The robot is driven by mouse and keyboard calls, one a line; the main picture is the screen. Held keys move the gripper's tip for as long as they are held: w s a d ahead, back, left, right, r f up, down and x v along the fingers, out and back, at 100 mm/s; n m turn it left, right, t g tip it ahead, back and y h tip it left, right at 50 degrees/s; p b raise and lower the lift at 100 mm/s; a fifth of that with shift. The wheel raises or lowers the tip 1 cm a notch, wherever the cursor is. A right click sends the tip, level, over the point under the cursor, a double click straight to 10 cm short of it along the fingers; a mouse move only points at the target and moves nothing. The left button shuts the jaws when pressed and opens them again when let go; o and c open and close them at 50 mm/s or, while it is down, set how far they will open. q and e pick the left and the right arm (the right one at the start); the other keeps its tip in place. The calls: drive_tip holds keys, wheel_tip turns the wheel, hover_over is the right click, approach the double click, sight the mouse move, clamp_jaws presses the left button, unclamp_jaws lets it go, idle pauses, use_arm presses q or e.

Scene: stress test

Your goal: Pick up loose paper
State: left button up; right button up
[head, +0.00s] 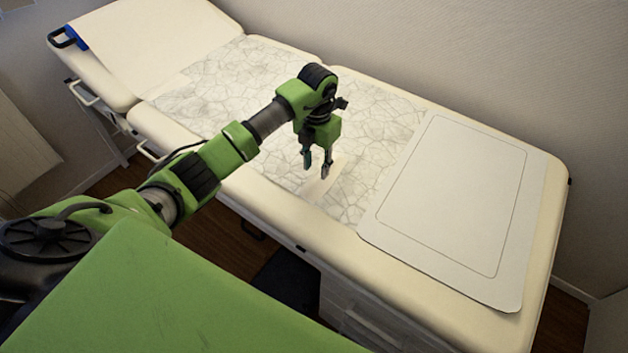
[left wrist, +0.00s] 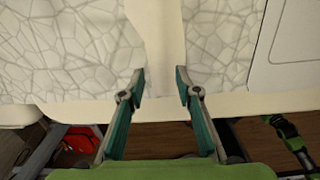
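Crackle-patterned paper (head: 365,115) lies across the middle of a cream padded couch (head: 545,235). In the left wrist view, a plain pale strip (left wrist: 165,35) runs between two patterned areas (left wrist: 85,45). I cannot tell whether this strip is loose paper or bare couch. It also shows as a pale patch by the fingers in the head view (head: 325,183). My left gripper (head: 316,170) points down above the couch's near side, close to this patch. In the left wrist view its fingers (left wrist: 160,82) are apart with nothing between them. My right gripper is not seen.
A flat pale sheet with a thin outlined border (head: 455,195) lies at the couch's right end. A plain white sheet (head: 150,40) covers the raised left end. Walls stand behind the couch. Drawers (head: 375,325) are below its near edge.

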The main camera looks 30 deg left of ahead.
sight(315, 178)
use_arm(q)
drive_tip(key=shift+s+f, duration=0.15)
drive_tip(key=shift+f, duration=1.75)
clamp_jaws()
drive_tip(key=shift+r, duration=0.15)
drive_tip(key=shift+a+r, duration=0.1)
drive_tip(key=shift+r, duration=0.15)
wheel_tip(315, 178, up, 2)
drive_tip(key=shift+r, duration=0.1)
drive_tip(key=s+d+r+p, duration=0.2)
drive_tip(key=s+d+r, duration=0.2)
drive_tip(key=r, duration=0.4)
drive_tip(key=s+d+r+p, duration=0.2)
drive_tip(key=s+d+r, duration=0.2)
drive_tip(key=s+r, duration=0.3)
drive_tip(key=shift+s+d+r+p, duration=0.15)
drive_tip(key=shift+d+r+p, duration=0.15)
drive_tip(key=shift+r, duration=0.25)
